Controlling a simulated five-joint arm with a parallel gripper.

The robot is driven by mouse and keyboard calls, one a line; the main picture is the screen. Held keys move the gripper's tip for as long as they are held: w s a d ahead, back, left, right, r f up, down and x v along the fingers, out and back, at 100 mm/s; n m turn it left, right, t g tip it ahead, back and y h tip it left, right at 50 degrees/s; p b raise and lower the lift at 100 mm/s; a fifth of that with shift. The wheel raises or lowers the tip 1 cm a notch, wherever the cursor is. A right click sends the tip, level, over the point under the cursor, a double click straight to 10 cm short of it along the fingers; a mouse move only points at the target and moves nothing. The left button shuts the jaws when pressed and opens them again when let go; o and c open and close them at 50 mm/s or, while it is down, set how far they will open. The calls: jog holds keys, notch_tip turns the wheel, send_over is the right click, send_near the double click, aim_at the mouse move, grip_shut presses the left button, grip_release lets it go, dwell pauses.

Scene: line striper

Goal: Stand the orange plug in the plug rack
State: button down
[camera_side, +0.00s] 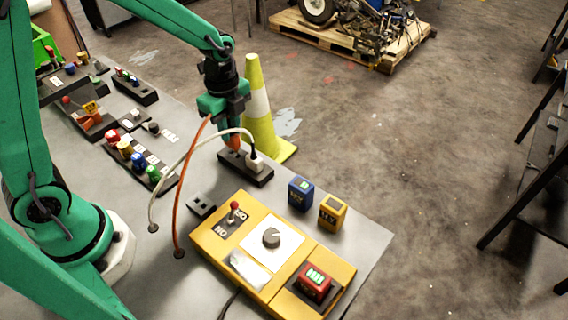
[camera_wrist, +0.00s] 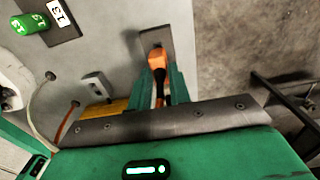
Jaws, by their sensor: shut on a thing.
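The orange plug (camera_side: 235,145) is between the fingers of my gripper (camera_side: 231,136), which is shut on it. Its lower end is at the left part of the dark plug rack (camera_side: 262,179); I cannot tell whether it is seated or just above. A white plug (camera_side: 255,164) stands in the right part of the rack. In the wrist view the orange plug (camera_wrist: 157,61) shows between my gripper's fingers (camera_wrist: 160,78), over the rack (camera_wrist: 151,38). The orange cord (camera_side: 190,178) hangs from the gripper down to the table.
A white cord (camera_side: 180,163) arches close by the gripper. A yellow control panel (camera_side: 215,250) with a red-knobbed lever lies in front. A yellow-green cone (camera_side: 258,110) is behind.

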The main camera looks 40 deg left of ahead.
aim_at(228, 118)
jog(key=shift+f, duration=1.4)
dwell(1.8)
jog(key=c, duration=1.2)
grip_release()
jog(key=shift+o, duration=0.4)
jog(key=shift+o, duration=1.1)
jog(key=shift+r, duration=0.1)
jog(key=shift+r, duration=3.35)
jog(key=shift+s+r, duration=0.1)
